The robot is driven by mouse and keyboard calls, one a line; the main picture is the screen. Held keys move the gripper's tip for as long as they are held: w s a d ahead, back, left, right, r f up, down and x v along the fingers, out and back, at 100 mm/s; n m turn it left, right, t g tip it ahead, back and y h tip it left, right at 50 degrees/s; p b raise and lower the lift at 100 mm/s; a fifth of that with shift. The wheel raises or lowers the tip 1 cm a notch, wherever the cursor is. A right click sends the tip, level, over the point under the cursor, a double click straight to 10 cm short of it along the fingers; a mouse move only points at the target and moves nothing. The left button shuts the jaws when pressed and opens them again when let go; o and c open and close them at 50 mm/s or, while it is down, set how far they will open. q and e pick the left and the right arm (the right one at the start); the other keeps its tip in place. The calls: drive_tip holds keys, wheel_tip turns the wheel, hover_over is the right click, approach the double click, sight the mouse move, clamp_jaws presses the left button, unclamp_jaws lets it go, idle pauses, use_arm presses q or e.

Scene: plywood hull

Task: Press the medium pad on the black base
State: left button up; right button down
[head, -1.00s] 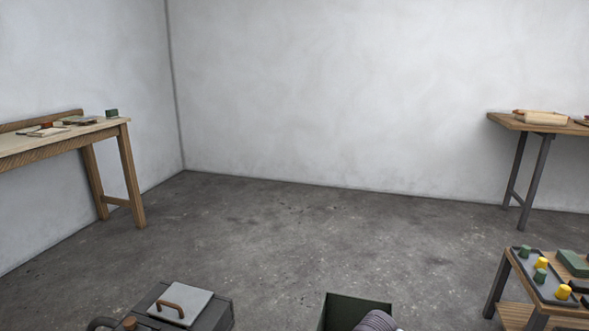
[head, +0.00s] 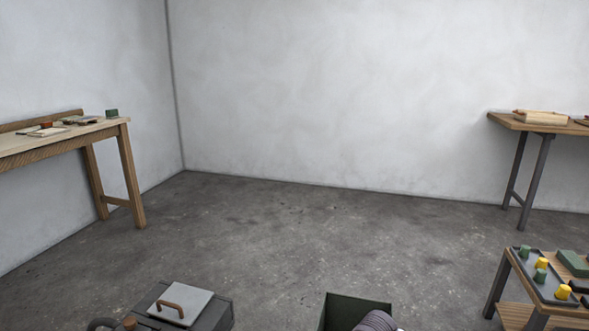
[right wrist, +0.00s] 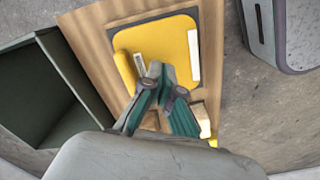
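In the right wrist view, a yellow panel with a dark edge (right wrist: 172,42) lies on a wooden surface (right wrist: 88,40), with pale strips on it. I cannot make out a black base with separate pads, nor tell which part is the medium pad. My right gripper (right wrist: 161,70) is over the yellow panel, with its green and dark fingertips close together and nothing seen between them. I cannot tell whether it touches the panel, and its fingers hide part of it. My left gripper is in neither current view.
A dark green open bin (right wrist: 38,95) is left of the wooden surface; a grey case (right wrist: 285,35) is at upper right. In the head view, a low table (head: 512,268) holds yellow and green pieces, and benches stand left (head: 70,138) and right (head: 540,124). Mid-floor is clear.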

use_arm(q)
drive_tip(key=shift+f+b, duration=0.3)
use_arm(e)
drive_tip(key=shift+f, duration=1.15)
idle(0.9)
drive_tip(key=shift+r+p, duration=0.7)
drive_tip(key=shift+p, duration=0.2)
drive_tip(key=shift+r+p, duration=0.6)
drive_tip(key=shift+p, duration=0.15)
drive_tip(key=shift+r+p, duration=0.25)
drive_tip(key=shift+p, duration=0.1)
drive_tip(key=shift+r+p, duration=0.55)
drive_tip(key=shift+p, duration=0.1)
drive_tip(key=shift+r+p, duration=0.45)
drive_tip(key=shift+p, duration=0.15)
drive_tip(key=shift+r+p, duration=0.35)
drive_tip(key=shift+p, duration=0.05)
use_arm(q)
drive_tip(key=s+f, duration=0.2)
drive_tip(key=f, duration=0.9)
drive_tip(key=s+f+g+p, duration=0.1)
drive_tip(key=s+f, duration=0.1)
drive_tip(key=f, duration=1)
drive_tip(key=shift+s+a+g+p, duration=0.2)
drive_tip(key=shift+s+g+p, duration=0.1)
use_arm(e)
drive_tip(key=shift+r, duration=0.6)
